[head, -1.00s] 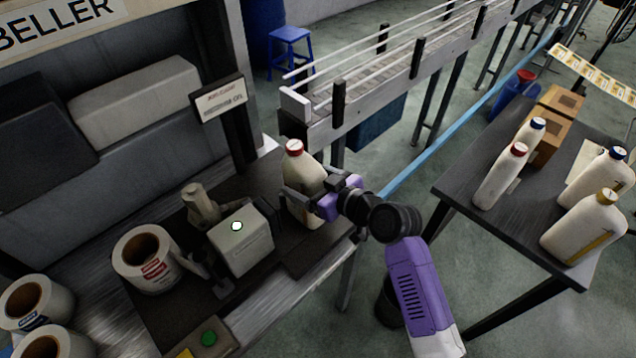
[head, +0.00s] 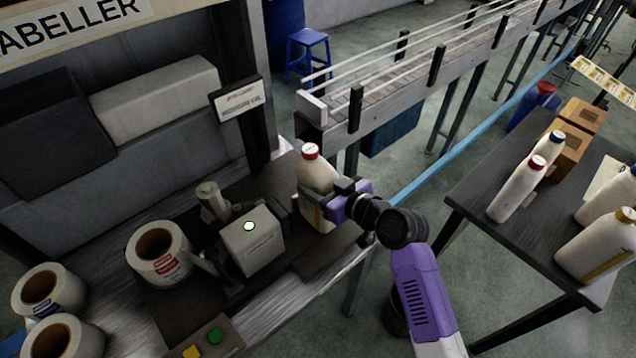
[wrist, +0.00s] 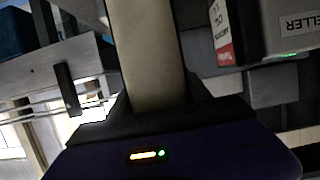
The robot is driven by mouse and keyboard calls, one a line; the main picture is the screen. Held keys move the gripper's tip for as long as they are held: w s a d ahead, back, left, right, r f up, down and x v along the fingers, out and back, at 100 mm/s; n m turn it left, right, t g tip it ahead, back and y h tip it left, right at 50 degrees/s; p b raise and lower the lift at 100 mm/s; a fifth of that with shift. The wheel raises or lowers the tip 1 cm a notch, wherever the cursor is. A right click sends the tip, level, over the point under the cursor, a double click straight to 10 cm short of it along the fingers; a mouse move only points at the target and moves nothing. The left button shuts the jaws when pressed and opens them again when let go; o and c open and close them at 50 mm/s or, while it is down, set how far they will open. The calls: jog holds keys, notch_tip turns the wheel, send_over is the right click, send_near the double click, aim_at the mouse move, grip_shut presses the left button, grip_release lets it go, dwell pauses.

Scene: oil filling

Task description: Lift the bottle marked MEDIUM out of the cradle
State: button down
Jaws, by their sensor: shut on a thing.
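A cream bottle with a red cap (head: 317,171) stands about upright at the labeller bench, just right of the grey labeller head. My gripper (head: 335,199) is shut on this bottle from the right side. In the wrist view the bottle's pale body (wrist: 148,50) fills the space between the fingers of my gripper (wrist: 155,105). The bottle's marking does not show to me. Its base is partly hidden by my gripper, so I cannot tell whether it touches the cradle.
The labeller head (head: 252,240) with a lit green button is left of the bottle, beside a label roll (head: 158,253). A roller conveyor (head: 400,85) runs behind. A dark table (head: 490,230) at right holds several bottles and cardboard boxes (head: 582,115). Floor lies between.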

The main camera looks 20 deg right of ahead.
jog(key=shift+s+a+r, duration=0.1)
jog(key=shift+s+a, duration=0.3)
jog(key=shift+s, duration=0.1)
dwell(0.4)
jog(key=shift+c, duration=2)
grip_release()
jog(key=shift+s, duration=0.15)
